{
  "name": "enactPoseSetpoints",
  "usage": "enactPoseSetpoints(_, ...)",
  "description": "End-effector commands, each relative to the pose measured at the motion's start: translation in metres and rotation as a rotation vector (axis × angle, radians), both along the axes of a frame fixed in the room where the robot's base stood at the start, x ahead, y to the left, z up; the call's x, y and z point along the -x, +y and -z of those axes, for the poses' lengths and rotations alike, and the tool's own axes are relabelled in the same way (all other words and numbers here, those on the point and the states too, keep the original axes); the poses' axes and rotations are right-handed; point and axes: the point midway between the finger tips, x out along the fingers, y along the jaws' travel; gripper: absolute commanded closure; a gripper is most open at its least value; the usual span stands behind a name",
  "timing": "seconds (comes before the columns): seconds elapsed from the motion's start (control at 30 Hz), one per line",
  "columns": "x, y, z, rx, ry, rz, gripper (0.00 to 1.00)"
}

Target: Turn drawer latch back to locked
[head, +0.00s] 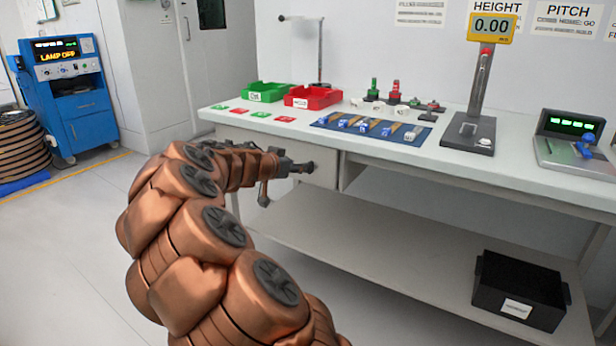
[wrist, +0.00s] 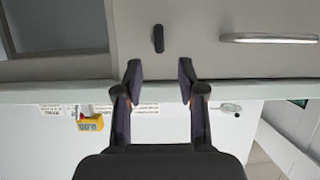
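The drawer latch (wrist: 158,38) is a small dark elongated knob on the pale drawer front. It stands upright in the wrist picture, at right angles to the long light drawer handle (wrist: 268,39) on its right. My gripper (wrist: 160,82) is open and empty, its two dark fingers spread to either side of the latch's line. The fingertips lie below the latch in the wrist picture and appear apart from it. In the head view my gripper (head: 302,167) is in front of the drawer front (head: 325,172) under the bench, and the latch cannot be made out there.
The bench top (head: 230,118) overhangs the drawer and holds green (head: 265,92) and red (head: 312,97) bins, a blue mat (head: 330,123) with parts and a height gauge (head: 480,100). An open space lies right of the drawer, above a lower shelf (head: 400,248) with a black bin (head: 520,290).

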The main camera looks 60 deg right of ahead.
Motion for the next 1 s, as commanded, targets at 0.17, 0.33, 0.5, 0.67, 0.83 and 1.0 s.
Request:
enactPoseSetpoints(0.17,0.001,-0.018,0.009,-0.002,-0.001,0.004,0.60)
enactPoseSetpoints(0.33,0.000,-0.041,0.019,-0.001,-0.001,0.004,0.60)
enactPoseSetpoints(0.5,-0.002,-0.059,0.026,-0.001,0.000,0.001,0.60)
enactPoseSetpoints(0.67,-0.002,-0.068,0.028,0.000,0.000,0.002,0.60)
enactPoseSetpoints(0.83,-0.001,-0.071,0.029,0.000,0.001,0.002,0.60)
enactPoseSetpoints(1.0,-0.002,-0.070,0.028,0.000,0.001,0.002,0.61)
